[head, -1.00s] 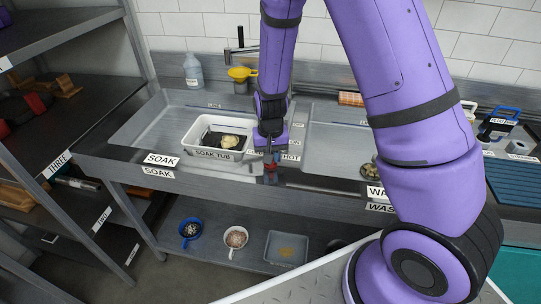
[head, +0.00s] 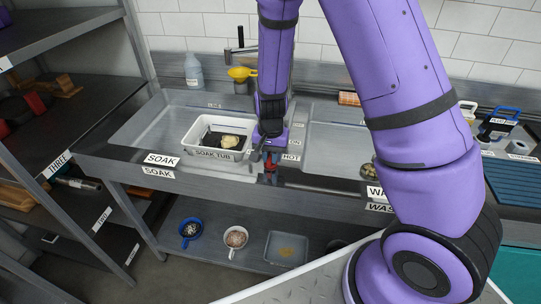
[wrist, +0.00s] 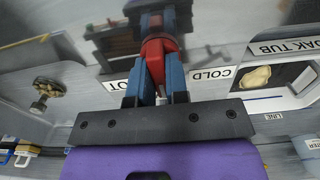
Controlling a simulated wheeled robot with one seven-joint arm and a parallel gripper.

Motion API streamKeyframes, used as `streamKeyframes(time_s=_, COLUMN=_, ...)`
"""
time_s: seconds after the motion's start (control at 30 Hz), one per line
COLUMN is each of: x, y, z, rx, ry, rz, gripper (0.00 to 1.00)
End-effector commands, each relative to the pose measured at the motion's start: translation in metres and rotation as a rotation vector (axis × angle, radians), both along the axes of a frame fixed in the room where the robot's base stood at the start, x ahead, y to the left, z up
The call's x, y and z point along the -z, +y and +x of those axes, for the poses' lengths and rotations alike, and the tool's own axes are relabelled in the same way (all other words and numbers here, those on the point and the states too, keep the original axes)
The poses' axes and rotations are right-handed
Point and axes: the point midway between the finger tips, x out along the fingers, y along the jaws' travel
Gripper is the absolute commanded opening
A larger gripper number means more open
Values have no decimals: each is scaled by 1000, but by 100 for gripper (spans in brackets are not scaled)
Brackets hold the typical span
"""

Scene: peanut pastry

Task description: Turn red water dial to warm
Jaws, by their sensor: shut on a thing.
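The red water dial (wrist: 158,48) is on the front of the sink counter, between a COLD label (wrist: 212,75) and a partly covered HOT label (wrist: 127,112) in the wrist view. My gripper (wrist: 160,75) is shut on the dial, one blue finger on each side of it. In the head view my gripper (head: 271,163) is at the counter's front edge, just right of the soak tub, and the red dial (head: 268,166) shows only as a small patch between the fingers. The HOT label (head: 290,157) is right of it. The dial's pointer position cannot be told.
The white soak tub (head: 240,152) stands close left of my gripper, with a pale lump in it.

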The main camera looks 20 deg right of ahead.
Motion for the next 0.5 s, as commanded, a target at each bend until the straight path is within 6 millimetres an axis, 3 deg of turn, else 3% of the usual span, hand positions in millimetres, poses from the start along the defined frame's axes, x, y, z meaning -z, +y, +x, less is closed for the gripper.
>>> streamKeyframes(time_s=0.1, x=0, y=0, z=0, rx=0, ry=-1, rz=0, gripper=0)
streamKeyframes(time_s=0.13, x=0, y=0, z=0, rx=0, ry=-1, rz=0, gripper=19)
streamKeyframes(time_s=0.23, x=0, y=0, z=0, rx=-1, ry=-1, rz=0, gripper=40)
streamKeyframes(time_s=0.5, x=-1, y=0, z=0, rx=-1, ry=-1, rz=0, gripper=40)
